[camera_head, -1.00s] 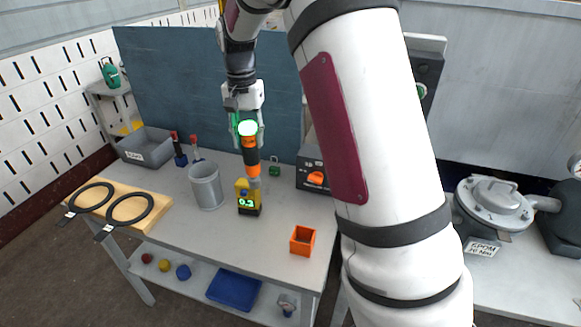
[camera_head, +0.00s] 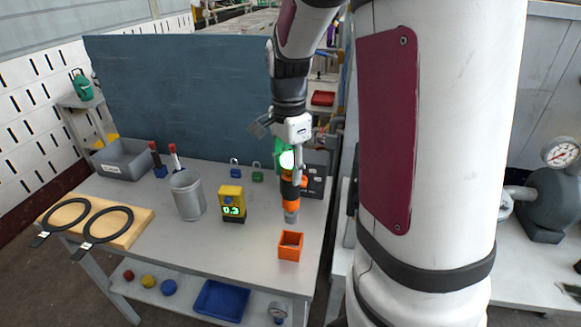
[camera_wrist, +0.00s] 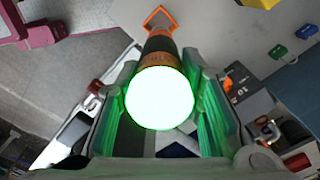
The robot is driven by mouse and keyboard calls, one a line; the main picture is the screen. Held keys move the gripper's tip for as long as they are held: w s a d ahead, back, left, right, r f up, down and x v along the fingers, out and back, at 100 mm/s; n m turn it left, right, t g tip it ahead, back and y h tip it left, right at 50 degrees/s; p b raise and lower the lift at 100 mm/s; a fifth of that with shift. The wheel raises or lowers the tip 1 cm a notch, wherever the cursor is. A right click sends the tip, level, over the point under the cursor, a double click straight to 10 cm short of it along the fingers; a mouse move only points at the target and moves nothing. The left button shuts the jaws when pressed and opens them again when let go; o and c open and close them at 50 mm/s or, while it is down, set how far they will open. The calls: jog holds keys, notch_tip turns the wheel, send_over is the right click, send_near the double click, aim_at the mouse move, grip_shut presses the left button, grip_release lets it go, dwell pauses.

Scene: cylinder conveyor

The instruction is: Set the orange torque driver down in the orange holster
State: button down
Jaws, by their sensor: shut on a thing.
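The orange and black torque driver (camera_head: 291,195) hangs upright, tip down, in my gripper (camera_head: 288,160), which is shut on its upper part. Its top glows green-white. In the wrist view the driver's glowing end (camera_wrist: 160,98) sits between the fingers of my gripper (camera_wrist: 165,110). The orange holster (camera_head: 290,246) is an open square box near the front right of the table. The driver's tip is above and behind the holster, apart from it in the head view. The holster also shows in the wrist view (camera_wrist: 160,17), beyond the driver and partly hidden by it.
A yellow device with a green display (camera_head: 232,203) stands left of the driver. A grey cup (camera_head: 187,196) stands further left. A dark box (camera_head: 314,178) is behind the driver. Two black rings lie on a wooden board (camera_head: 127,236). My arm hides the area right of the table.

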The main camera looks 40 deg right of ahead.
jog(key=b, duration=0.2)
send_over(290, 211)
jog(key=w+d, duration=0.1)
jog(key=w, duration=0.1)
jog(key=shift+s+d+f, duration=0.1)
jog(key=shift+f, duration=1.15)
jog(key=shift+s+d+f, duration=0.1)
jog(key=shift+f, duration=1.15)
jog(key=shift+f+p, duration=0.1)
jog(key=shift+p, duration=0.25)
jog(key=shift+f+b, duration=1.05)
jog(key=shift+f, duration=1.6)
jog(key=shift+f+b, duration=0.65)
jog(key=shift+f, duration=0.85)
jog(key=c, duration=1)
grip_release()
jog(key=shift+s, duration=0.1)
